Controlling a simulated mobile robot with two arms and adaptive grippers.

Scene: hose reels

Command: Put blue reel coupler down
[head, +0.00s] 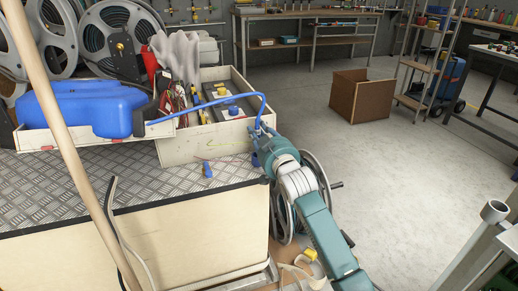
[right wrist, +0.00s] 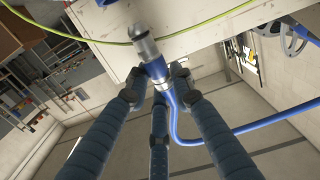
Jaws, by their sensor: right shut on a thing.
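My right gripper (head: 259,152) is at the right end of the metal-topped bench, beside the white wooden box. In the right wrist view its fingers (right wrist: 158,88) are closed around the blue reel coupler (right wrist: 155,68), which has a silver metal tip pointing away. A blue hose (head: 235,96) arcs over the box and down to the gripper; it also shows in the right wrist view (right wrist: 240,130). The fingers hide part of the coupler. A hose reel (head: 311,172) stands behind my right forearm, partly hidden. My left gripper is not in view.
The white wooden box (head: 205,147) holds several small parts. A small blue fitting (head: 207,170) stands on the diamond-plate top (head: 150,185). A blue case (head: 85,105) and large reels (head: 118,35) are at left. A brown box (head: 360,96) stands on otherwise open floor.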

